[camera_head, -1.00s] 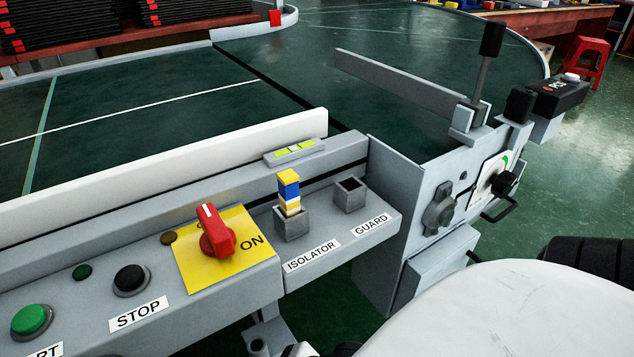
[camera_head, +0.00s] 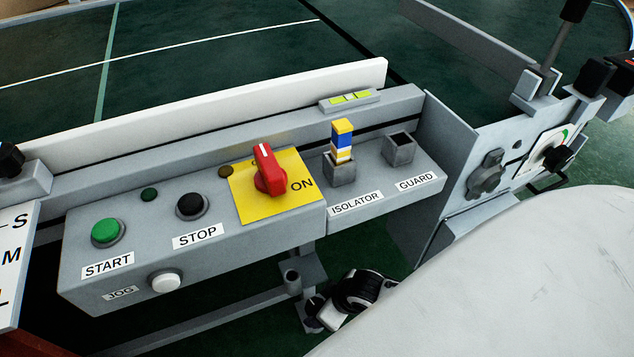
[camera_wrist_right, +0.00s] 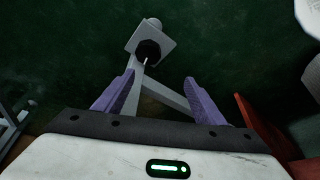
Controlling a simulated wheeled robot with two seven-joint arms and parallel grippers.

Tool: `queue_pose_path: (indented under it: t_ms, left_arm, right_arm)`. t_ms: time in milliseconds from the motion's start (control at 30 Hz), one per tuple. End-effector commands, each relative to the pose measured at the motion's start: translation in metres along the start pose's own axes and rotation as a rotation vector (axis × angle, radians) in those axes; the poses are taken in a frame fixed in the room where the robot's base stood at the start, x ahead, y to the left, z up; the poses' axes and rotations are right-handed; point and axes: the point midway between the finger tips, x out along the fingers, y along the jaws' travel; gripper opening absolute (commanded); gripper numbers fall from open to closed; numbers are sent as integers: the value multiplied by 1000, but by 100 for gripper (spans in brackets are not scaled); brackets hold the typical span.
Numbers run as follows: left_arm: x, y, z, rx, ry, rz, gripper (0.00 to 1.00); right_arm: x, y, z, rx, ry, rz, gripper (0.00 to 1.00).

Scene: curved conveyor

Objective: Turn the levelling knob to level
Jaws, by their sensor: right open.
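A black knob (camera_wrist_right: 148,50) with a pale pointer line sits on a light plate on a grey leg in the right wrist view. I take it to be the levelling knob. My right gripper (camera_wrist_right: 159,77) has its two purple fingers apart and empty, with the knob beyond the tips, a little left of centre. The gripper does not touch the knob. In the head view my right arm covers the lower right, and the fingers cannot be made out there. A small level (camera_head: 350,99) with yellow-green windows lies on the conveyor rail. My left gripper is out of view.
The control panel carries a green START button (camera_head: 107,232), a black STOP button (camera_head: 191,205), a white JOG button (camera_head: 165,281) and a red switch (camera_head: 268,172) at ON. A striped piece (camera_head: 343,140) stands in the ISOLATOR socket. A GUARD socket (camera_head: 399,149) is empty.

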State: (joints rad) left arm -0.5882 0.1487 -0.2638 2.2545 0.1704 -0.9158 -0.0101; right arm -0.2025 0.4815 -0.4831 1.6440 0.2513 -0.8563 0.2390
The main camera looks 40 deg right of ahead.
Motion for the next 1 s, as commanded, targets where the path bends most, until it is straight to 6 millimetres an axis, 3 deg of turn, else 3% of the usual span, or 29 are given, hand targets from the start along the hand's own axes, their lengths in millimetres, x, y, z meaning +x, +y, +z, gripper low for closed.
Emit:
queue_pose_path:
  t_ms: [100,233,433,700,1000]
  left_arm:
    - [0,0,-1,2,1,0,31]
    - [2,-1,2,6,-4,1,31]
    - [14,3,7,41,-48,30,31]
    - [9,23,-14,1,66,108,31]
    - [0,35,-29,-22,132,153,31]
  right_arm:
    - [14,20,6,8,0,16,64]
    - [23,28,9,13,3,22,64]
    - [53,29,10,16,4,21,64]
    - [102,30,11,14,3,21,64]
    - [123,30,9,14,3,21,64]
